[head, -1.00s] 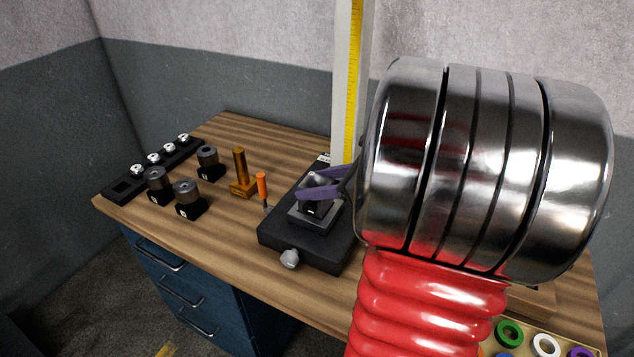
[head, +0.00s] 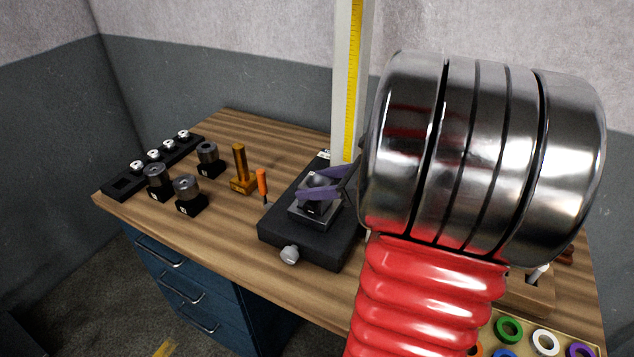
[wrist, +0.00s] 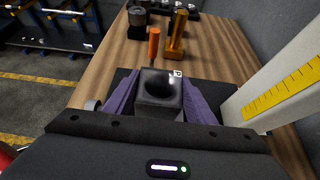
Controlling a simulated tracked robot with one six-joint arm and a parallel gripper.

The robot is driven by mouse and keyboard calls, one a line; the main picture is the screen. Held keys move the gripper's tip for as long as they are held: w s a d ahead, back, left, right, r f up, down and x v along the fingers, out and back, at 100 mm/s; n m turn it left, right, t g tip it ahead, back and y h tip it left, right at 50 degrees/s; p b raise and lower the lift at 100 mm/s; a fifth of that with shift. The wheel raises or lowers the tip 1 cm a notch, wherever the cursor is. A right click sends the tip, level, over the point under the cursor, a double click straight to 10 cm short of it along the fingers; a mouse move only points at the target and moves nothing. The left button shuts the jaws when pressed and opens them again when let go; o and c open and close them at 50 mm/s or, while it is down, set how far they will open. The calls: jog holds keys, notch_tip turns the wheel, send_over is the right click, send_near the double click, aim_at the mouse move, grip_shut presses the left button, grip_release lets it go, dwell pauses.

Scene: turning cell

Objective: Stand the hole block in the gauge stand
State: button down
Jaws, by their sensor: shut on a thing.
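The hole block is a dark grey block with a round hole in its top and a small white tag; it shows in the wrist view (wrist: 158,100) between the purple fingers of my gripper (wrist: 160,98). My gripper (head: 322,190) is shut on it. The gauge stand (head: 280,238) has a black base with a silver knob and a tall pale column with a yellow scale (wrist: 285,96). In the head view the block is upright over the small square seat on the base. The fingers hide part of it, and I cannot tell whether it rests fully on the seat.
An orange-handled tool (head: 262,185) and a brass-coloured stand (head: 241,172) are close left of the base. Several dark cylinders on blocks (head: 188,193) and a black rack (head: 120,186) are farther left. A tray of coloured rings (head: 487,338) is at front right.

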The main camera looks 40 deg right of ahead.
jog(key=shift+f, duration=0.3)
dwell(0.6)
jog(key=c, duration=1.2)
grip_release()
jog(key=o, duration=0.5)
jog(key=shift+f, duration=0.1)
jog(key=shift+f, duration=0.1)
jog(key=shift+s, duration=0.1)
jog(key=v, duration=1.3)
jog(key=shift+s+d+r, duration=0.1)
jog(key=shift+s+r, duration=0.1)
jog(key=shift+s, duration=0.1)
